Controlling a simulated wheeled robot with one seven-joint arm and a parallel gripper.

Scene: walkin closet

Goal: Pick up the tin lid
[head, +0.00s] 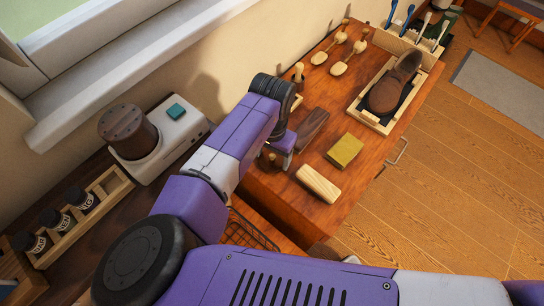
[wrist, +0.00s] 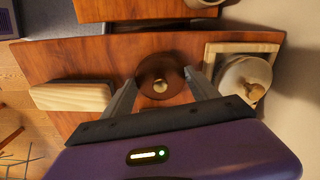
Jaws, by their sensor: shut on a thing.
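The tin lid (wrist: 149,90) looks like a round dark brown disc with a small brass knob at its middle. In the wrist view it sits between the two fingers of my gripper (wrist: 163,82), with one finger at each side of its rim. My gripper is shut on it. In the head view my gripper (head: 277,158) is low over the near left part of the reddish wooden top, and my arm hides much of the lid. I cannot tell whether the lid rests on something or is clear of it.
A pale wooden block (head: 318,183), a yellow-green block (head: 345,150) and a dark brush (head: 312,125) lie to the right. A cream round piece with a knob (wrist: 243,72) sits in a wooden frame close by. A brown shoe (head: 394,84) is farther back.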

